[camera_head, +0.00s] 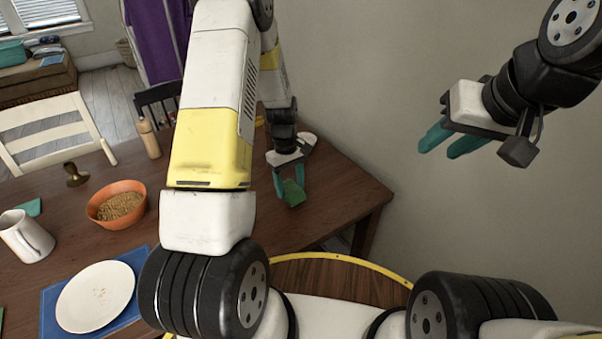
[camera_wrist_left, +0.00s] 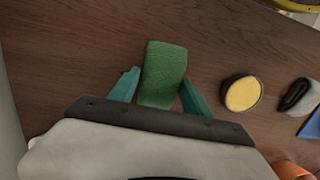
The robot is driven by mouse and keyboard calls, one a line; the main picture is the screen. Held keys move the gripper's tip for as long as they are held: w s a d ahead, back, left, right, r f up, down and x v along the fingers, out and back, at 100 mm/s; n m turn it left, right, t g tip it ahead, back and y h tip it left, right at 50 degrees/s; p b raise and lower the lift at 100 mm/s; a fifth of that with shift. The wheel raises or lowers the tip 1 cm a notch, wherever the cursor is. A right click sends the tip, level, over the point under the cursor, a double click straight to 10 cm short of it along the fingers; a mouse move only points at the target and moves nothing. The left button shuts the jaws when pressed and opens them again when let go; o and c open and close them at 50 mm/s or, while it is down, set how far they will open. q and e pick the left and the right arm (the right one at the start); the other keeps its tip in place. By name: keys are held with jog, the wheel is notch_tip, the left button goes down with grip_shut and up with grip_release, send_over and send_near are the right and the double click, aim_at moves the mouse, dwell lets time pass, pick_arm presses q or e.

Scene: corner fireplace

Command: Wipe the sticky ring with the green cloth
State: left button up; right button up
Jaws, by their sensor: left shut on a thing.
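My left gripper (camera_head: 290,190) is over the dark wooden table (camera_head: 345,195) near its right end. It is shut on the green cloth (camera_head: 293,192). In the left wrist view the cloth (camera_wrist_left: 164,72) is a folded green piece between the two teal fingers, reaching past their tips over the wood. I cannot tell whether it touches the tabletop. I cannot make out a sticky ring in either view; my left arm covers part of the table. My right gripper (camera_head: 440,146) is raised in front of the wall, empty, its teal fingers apart.
An orange bowl (camera_head: 117,205), a wooden mill (camera_head: 148,138), a brass stamp (camera_head: 76,175), a white mug (camera_head: 26,236) and a plate (camera_head: 95,296) stand left of my left arm. A round dark-rimmed yellow item (camera_wrist_left: 242,94) lies right of the cloth in the wrist view.

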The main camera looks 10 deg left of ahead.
pick_arm(q)
jog(key=shift+r, duration=2)
